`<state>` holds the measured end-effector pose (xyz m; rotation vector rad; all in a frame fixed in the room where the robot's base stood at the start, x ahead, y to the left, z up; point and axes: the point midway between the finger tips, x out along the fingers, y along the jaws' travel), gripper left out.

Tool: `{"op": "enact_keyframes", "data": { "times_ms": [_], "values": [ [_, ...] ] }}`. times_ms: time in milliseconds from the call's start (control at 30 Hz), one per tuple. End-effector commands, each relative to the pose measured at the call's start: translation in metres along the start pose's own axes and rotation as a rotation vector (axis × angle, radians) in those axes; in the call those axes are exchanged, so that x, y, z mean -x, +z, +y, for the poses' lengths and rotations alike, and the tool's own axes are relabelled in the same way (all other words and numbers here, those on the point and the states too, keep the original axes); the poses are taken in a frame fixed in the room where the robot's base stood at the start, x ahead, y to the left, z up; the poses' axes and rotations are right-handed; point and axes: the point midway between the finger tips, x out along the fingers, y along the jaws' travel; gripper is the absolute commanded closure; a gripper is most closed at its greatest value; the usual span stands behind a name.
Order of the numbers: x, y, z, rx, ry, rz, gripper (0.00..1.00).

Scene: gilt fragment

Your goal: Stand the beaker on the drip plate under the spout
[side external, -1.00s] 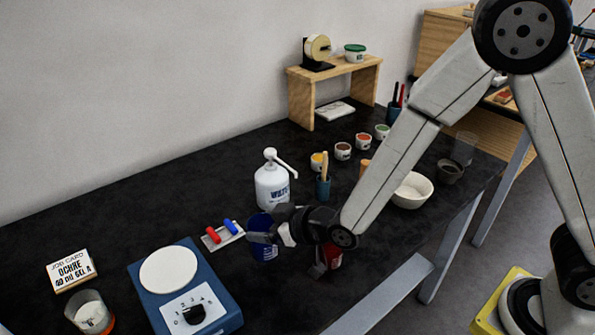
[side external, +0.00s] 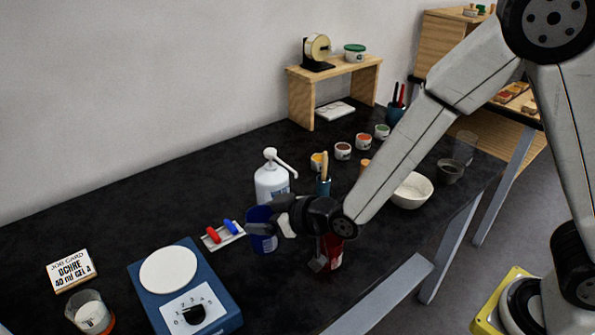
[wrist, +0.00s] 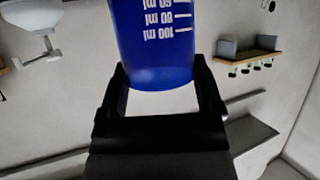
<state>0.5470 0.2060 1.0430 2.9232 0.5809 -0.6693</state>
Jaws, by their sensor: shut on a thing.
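The blue beaker (side external: 261,232) is held in my gripper (side external: 279,221), in front of the white pump bottle (side external: 271,186) in the side view. The bottle's spout (side external: 283,163) points right and down, above and behind my gripper. In the wrist view the blue beaker (wrist: 155,40) sits between the two black fingers of my gripper (wrist: 158,70), its white ml scale upside down in the picture. I cannot make out the drip plate; my gripper and the beaker cover part of the area before the bottle.
A red can (side external: 331,252) stands just below my wrist. A white tray (side external: 210,243) with red and blue pieces lies left of the beaker. A teal pot (side external: 323,187) with a brush stands right of the bottle. A blue scale (side external: 216,292) stands front left.

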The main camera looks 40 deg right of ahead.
Motion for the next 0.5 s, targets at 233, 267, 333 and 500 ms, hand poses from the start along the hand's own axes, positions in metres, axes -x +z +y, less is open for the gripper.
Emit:
{"op": "enact_keyframes", "data": {
  "times_ms": [233,267,333,500],
  "values": [
    [0.003,0.000,0.017,-0.014,0.029,0.001,0.75],
    [0.004,0.000,0.021,-0.017,0.036,0.001,0.75],
    [0.007,0.000,0.034,-0.027,0.057,0.002,0.75],
    [0.019,0.003,0.072,-0.059,0.123,0.002,0.75]
  ]
}}
